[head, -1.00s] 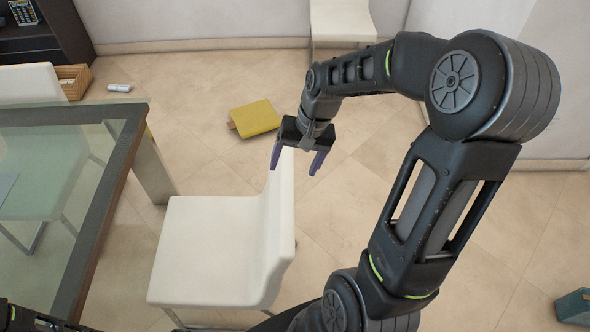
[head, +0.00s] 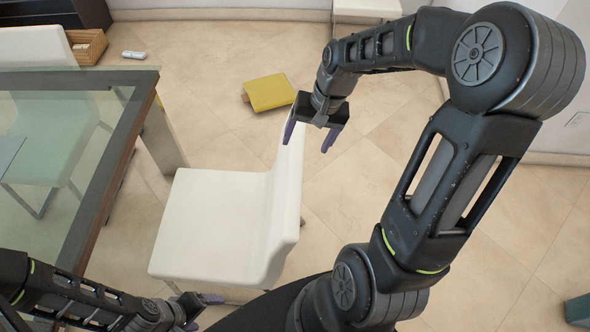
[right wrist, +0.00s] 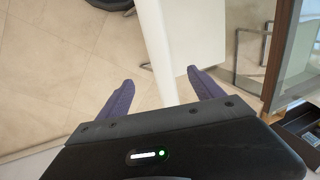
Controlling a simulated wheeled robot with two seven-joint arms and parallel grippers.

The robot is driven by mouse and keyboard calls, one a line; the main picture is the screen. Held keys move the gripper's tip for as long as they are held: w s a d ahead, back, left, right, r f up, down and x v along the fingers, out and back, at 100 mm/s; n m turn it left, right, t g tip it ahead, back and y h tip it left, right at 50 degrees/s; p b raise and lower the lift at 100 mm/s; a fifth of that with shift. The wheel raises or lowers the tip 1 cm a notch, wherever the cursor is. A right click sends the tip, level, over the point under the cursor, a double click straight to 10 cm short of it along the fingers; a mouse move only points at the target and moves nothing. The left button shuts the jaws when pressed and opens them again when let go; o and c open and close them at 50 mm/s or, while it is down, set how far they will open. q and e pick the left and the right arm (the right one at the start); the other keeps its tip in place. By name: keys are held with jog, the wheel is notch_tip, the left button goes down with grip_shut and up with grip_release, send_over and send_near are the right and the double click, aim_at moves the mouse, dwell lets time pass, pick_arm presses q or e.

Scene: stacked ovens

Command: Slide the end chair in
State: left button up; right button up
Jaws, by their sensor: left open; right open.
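The white end chair (head: 210,220) stands beside the glass table (head: 120,160), its seat facing the table and its back (head: 285,190) on the right side. My right gripper (head: 307,140) is open at the top of the chair back. In the right wrist view the white chair back (right wrist: 155,50) runs between its two purple fingers, with a gap visible on both sides. My left gripper (head: 205,312) is open and low at the bottom of the head view, near the front edge of the seat. The chair's legs are mostly hidden.
A yellow book-like object (head: 270,92) lies on the floor beyond the chair. A wooden box (head: 88,45) and a small white item (head: 133,55) lie by the back wall. A teal object (head: 578,310) is at the lower right.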

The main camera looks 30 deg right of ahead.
aim_at(296, 167)
jog(key=b+x, duration=0.7)
jog(key=x, duration=0.5)
jog(key=shift+w+b, duration=0.1)
jog(key=shift+b, duration=0.25)
jog(key=c, duration=1.2)
grip_shut()
